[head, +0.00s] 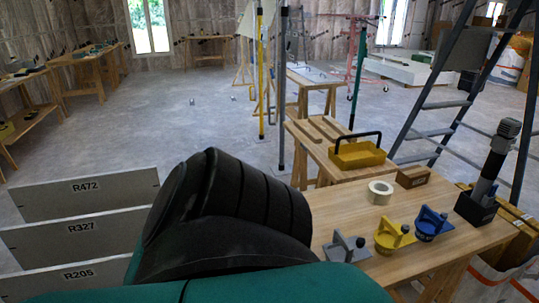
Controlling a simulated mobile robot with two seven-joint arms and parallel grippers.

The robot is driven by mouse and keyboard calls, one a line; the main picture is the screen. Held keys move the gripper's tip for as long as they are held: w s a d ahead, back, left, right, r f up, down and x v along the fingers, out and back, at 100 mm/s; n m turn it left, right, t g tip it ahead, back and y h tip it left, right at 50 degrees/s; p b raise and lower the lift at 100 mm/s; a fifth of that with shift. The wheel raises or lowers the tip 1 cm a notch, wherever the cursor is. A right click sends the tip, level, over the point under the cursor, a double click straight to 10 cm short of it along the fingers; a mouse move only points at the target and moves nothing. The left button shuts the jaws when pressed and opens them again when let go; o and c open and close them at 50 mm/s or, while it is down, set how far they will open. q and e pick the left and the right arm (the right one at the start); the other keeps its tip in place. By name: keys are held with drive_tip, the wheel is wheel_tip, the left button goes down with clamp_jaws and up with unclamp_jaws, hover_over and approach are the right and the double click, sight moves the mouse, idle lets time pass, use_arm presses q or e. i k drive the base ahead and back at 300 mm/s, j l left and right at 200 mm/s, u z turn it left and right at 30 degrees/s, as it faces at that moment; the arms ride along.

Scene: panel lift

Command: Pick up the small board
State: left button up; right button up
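Three pale grey boards stand one in front of another at the lower left, labelled R472 (45,203), R327 (45,245) and R205 (40,287). R472 is the farthest and R205 the nearest. Neither of my grippers shows in the head view, and no gripper is seen touching a board.
A wooden bench (336,205) at right holds grey (345,249), yellow (393,236) and blue (431,223) handled tools and a tape roll (380,192). A yellow tray (357,154) stands behind. A ladder (440,105) stands at right. The floor (180,125) beyond the boards is mostly clear.

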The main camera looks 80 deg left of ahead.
sight(72, 240)
drive_tip(key=u, duration=0.5)
drive_tip(key=j+u, duration=0.1)
drive_tip(key=u, duration=0.35)
drive_tip(key=k+u, duration=0.1)
drive_tip(key=u, duration=0.4)
drive_tip(key=j+u, duration=0.1)
drive_tip(key=u, duration=0.85)
drive_tip(key=j+u, duration=0.15)
drive_tip(key=u, duration=0.35)
